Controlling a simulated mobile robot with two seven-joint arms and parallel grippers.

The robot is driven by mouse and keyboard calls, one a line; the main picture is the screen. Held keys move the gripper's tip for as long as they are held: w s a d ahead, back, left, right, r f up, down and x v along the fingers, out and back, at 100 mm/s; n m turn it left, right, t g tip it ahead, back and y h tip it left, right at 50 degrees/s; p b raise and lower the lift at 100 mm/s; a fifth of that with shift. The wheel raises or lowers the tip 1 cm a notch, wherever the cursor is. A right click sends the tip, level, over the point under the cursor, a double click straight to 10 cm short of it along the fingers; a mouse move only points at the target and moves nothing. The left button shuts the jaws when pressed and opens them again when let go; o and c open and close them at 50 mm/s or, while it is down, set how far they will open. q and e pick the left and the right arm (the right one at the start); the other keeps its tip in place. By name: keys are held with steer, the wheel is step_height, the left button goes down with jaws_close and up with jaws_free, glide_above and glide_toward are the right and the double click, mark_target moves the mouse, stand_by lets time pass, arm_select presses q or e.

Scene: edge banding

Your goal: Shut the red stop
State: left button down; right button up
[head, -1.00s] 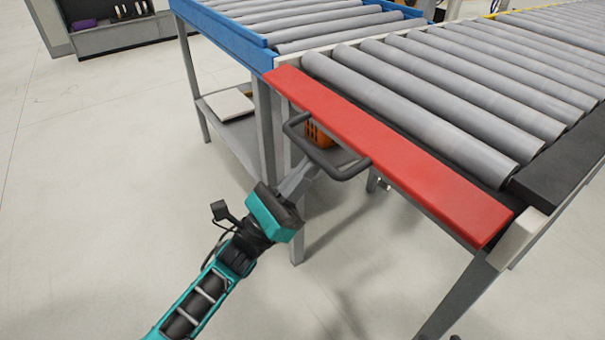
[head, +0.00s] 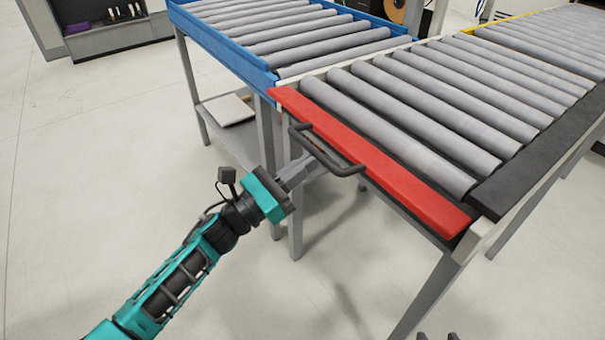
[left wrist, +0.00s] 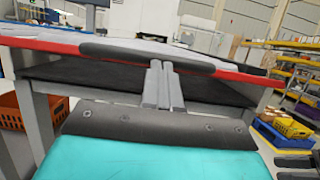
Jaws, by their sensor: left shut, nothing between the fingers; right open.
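The red stop (head: 375,165) is a long red bar along the near end of the grey roller conveyor. Its dark loop handle (head: 345,166) sticks out on the near side. My left gripper (head: 308,168) is shut with nothing between its fingers. Its tips are at the handle; I cannot tell whether they touch it. In the left wrist view the finger tips (left wrist: 158,68) lie just under the dark handle bar (left wrist: 140,54), with the red stop (left wrist: 40,43) behind. My right gripper (head: 437,337) shows only two dark, separated tips at the bottom edge.
A blue-framed roller table (head: 222,45) adjoins at the back left, with a lower shelf (head: 245,148) and grey legs. A black strip (head: 530,165) edges the rollers at right. The left wrist view shows an orange crate (left wrist: 15,130). The floor at left is clear.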

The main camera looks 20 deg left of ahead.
mark_target(306, 148)
arm_select(q)
steer(key=shift+g+y, duration=0.4)
steer(key=shift+g, duration=0.1)
steer(key=r+p, duration=0.2)
steer(key=r, duration=0.1)
steer(key=r+p, duration=0.1)
steer(key=shift+w+d+r, duration=0.15)
steer(key=shift+w+d, duration=0.15)
steer(key=shift+w, duration=0.1)
steer(key=r, duration=0.1)
steer(key=w+d+r, duration=0.1)
steer(key=r+p, duration=0.1)
steer(key=shift+w+d+r, duration=0.25)
steer(key=shift+w+r, duration=0.15)
steer(key=w+d+r, duration=0.4)
steer(key=w, duration=0.1)
steer(key=shift+w+d+r, duration=0.2)
steer(key=shift+w+r, duration=0.15)
steer(key=shift+r, duration=0.05)
arm_select(e)
steer(key=r, duration=0.1)
steer(key=d+r, duration=0.1)
steer(key=r, duration=0.1)
steer(key=shift+s+d+r+h, duration=0.2)
steer(key=shift+s+d+h, duration=0.05)
steer(key=shift+s+h, duration=0.15)
steer(key=shift+f, duration=0.1)
